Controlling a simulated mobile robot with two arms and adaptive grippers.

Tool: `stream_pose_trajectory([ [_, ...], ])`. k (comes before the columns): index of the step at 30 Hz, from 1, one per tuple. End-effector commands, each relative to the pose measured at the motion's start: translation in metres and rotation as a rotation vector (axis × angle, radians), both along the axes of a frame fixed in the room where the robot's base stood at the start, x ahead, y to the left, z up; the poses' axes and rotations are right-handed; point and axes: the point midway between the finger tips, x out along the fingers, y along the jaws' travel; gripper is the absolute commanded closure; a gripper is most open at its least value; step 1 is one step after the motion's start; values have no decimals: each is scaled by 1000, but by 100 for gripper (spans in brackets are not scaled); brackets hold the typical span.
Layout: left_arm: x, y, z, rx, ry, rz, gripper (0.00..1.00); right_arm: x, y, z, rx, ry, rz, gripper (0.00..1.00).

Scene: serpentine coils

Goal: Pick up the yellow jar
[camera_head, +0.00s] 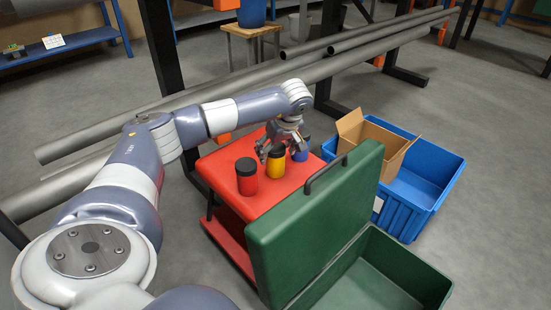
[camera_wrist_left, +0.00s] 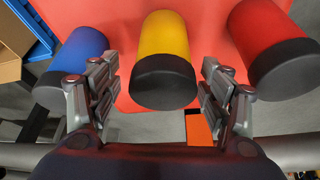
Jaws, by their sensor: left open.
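The yellow jar (camera_head: 276,167) with a black lid stands upright on the red table (camera_head: 225,208), between a red jar (camera_head: 246,184) and a blue jar (camera_head: 301,152). My left gripper (camera_head: 275,150) is at the top of the yellow jar and partly covers its lid in the head view. In the left wrist view the gripper (camera_wrist_left: 160,95) is open, with one finger on each side of the yellow jar (camera_wrist_left: 164,40). The black lid lies between the fingertips, with a gap on both sides. My right gripper is not in view.
The red jar (camera_wrist_left: 262,30) and the blue jar (camera_wrist_left: 78,60) are close outside the fingers. An open green case (camera_head: 310,215) stands right in front of the table. A blue crate (camera_head: 425,185) holding a cardboard box (camera_head: 372,140) is at the right. Long grey pipes (camera_head: 130,125) run behind.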

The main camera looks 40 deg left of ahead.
Motion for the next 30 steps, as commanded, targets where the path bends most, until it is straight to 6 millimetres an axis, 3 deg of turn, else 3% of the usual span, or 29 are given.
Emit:
stream_pose_trajectory([
  [5, -1, 8, -27, 0, 1, 3, 28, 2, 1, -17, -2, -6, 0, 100],
  [9, 1, 14, -41, 0, 1, 1, 28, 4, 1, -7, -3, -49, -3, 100],
  [17, 2, 15, -42, 0, 0, 0, 28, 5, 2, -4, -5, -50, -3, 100],
  [25, 2, 15, -42, 0, 0, 0, 87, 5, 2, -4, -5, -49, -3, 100],
  [30, 3, 15, -41, 0, -2, 1, 90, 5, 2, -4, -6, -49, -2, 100],
])
